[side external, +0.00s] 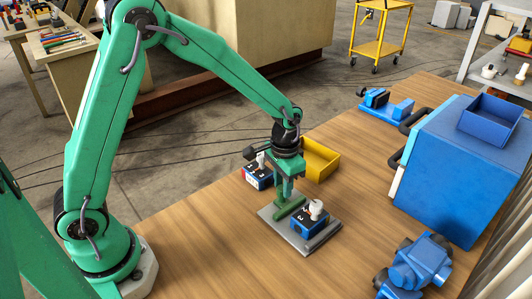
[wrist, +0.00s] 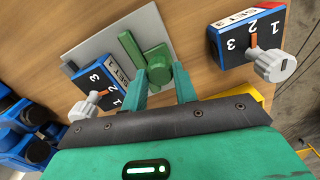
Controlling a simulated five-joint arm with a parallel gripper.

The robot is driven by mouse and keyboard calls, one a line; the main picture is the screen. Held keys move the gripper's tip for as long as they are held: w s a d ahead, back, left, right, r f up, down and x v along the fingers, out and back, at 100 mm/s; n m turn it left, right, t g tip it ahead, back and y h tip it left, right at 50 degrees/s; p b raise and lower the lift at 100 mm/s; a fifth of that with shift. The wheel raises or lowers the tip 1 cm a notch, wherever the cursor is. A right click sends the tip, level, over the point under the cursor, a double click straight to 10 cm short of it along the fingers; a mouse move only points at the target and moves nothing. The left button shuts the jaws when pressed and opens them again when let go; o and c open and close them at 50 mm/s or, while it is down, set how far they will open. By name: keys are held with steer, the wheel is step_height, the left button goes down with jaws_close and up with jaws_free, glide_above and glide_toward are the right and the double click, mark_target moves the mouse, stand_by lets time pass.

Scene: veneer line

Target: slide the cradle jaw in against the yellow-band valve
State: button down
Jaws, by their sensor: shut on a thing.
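The cradle is a grey plate (side external: 274,227) with a low grey bar (side external: 324,236) along one edge. A blue valve (side external: 308,224) with a black numbered face and white knob sits on it; it also shows in the wrist view (wrist: 90,78). No yellow band is visible on it. The green cradle jaw (side external: 289,207) is beside the valve, on the side nearer my arm. My gripper (side external: 287,192) is shut on the jaw's upright green tab (wrist: 158,64). The jaw is close to the valve; I cannot tell whether they touch.
A second numbered valve (wrist: 248,36) with a red edge stands off the plate, near my gripper. A yellow bin (side external: 320,160) is behind. A large blue case (side external: 440,175) and blue fittings (side external: 415,267) stand at right. Bare wood lies before the plate.

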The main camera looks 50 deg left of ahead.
mark_target(292, 207)
steer(key=shift+d, duration=1.95)
steer(key=c, duration=1.1)
jaws_free()
steer(key=shift+r, duration=0.1)
step_height(292, 207, up, 8)
